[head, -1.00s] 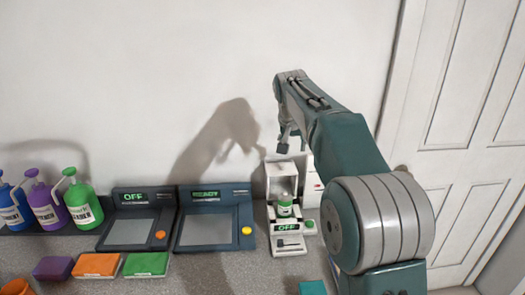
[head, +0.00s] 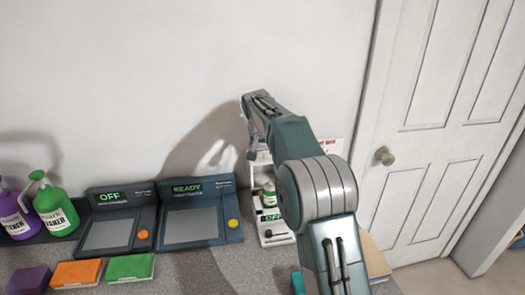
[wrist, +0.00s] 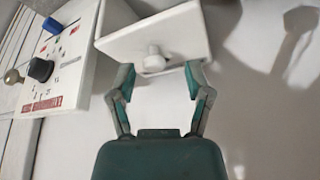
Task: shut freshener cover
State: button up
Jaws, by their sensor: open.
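The freshener is a white unit with an OFF display (head: 272,217) and a green-and-white container (head: 268,196) in its open front. In the head view it stands on the counter beside my arm, which hides part of it. In the wrist view a white panel with a small round knob (wrist: 154,60), apparently the raised cover (wrist: 185,32), is just ahead of my gripper (wrist: 160,76). My gripper is open, its fingers apart on either side of the knob. I cannot tell whether they touch the panel. The head view mostly hides the fingers.
A white control box with a black dial (wrist: 40,69) is left of the cover in the wrist view. Two dark consoles (head: 118,222) (head: 200,212), coloured blocks (head: 130,267) and spray bottles (head: 55,212) are to the left. A wall is behind; a white door (head: 440,130) is right.

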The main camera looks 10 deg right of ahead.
jog(key=shift+w+f, duration=0.1)
jog(key=shift+f, duration=0.25)
jog(key=shift+d, duration=0.45)
grip_shut()
jog(key=shift+a+f, duration=0.1)
jog(key=shift+a, duration=0.05)
